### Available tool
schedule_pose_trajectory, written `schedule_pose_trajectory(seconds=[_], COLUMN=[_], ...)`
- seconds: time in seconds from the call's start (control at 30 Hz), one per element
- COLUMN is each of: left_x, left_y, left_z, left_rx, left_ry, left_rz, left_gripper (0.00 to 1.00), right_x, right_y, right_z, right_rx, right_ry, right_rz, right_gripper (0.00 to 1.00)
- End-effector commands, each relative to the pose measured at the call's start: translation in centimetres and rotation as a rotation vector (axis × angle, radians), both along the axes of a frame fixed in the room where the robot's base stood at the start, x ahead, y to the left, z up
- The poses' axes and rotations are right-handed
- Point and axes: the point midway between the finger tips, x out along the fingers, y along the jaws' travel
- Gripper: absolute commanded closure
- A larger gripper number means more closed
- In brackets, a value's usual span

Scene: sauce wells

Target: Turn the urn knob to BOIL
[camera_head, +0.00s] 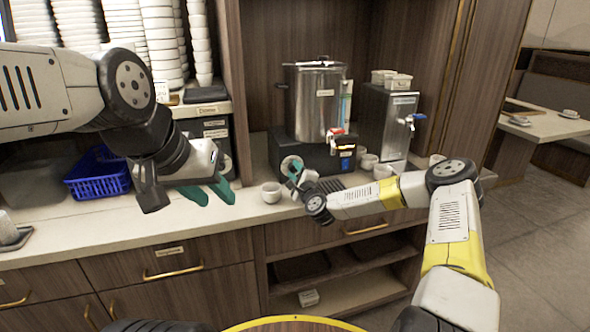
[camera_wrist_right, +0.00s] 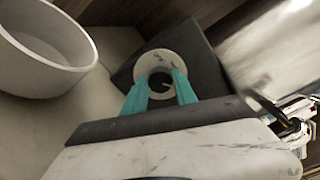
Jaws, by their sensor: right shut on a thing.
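The urn (camera_head: 315,100) is a tall steel cylinder on a dark base (camera_head: 318,158) on the counter. A pale round dial plate (camera_head: 287,162) is on the base's front face, left side. In the right wrist view the dial plate (camera_wrist_right: 149,62) surrounds a dark knob (camera_wrist_right: 160,81). My right gripper (camera_head: 293,170) is at the dial, its teal fingers shut on the knob, one on each side. The dial's marks and the knob's setting are too small to read. My left gripper (camera_head: 217,197) hangs over the counter's front edge, empty, its teal fingertips apart.
A white cup (camera_head: 271,192) stands on the counter left of my right gripper. Several cups stand right of the urn, beside a steel dispenser (camera_head: 400,125) with a blue-handled tap. A blue basket (camera_head: 98,175) and stacked white cups are at the left.

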Motion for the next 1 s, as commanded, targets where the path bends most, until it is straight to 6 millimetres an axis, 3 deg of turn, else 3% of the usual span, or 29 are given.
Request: schedule_pose_trajectory(seconds=[0.3,0.83,0.87,0.97,1.0], left_x=[0.0,0.0,0.0,0.0,0.0], left_y=[0.0,0.0,0.0,0.0,0.0], left_z=[0.0,0.0,0.0,0.0,0.0], left_rx=[0.0,0.0,0.0,0.0,0.0], left_ry=[0.0,0.0,0.0,0.0,0.0], left_rz=[0.0,0.0,0.0,0.0,0.0], left_gripper=[0.64,0.64,0.64,0.64,0.64], right_x=[0.01,0.01,0.01,0.0,0.0], right_y=[-0.16,-0.15,-0.15,-0.12,-0.11], right_z=[-0.14,-0.18,-0.18,-0.16,-0.13], right_rx=[0.111,0.134,0.134,0.133,0.133], right_ry=[0.039,0.047,0.047,0.046,0.046], right_rz=[-0.003,-0.003,-0.003,-0.002,-0.002], right_gripper=[1.0,1.0,0.65,0.45,0.45])
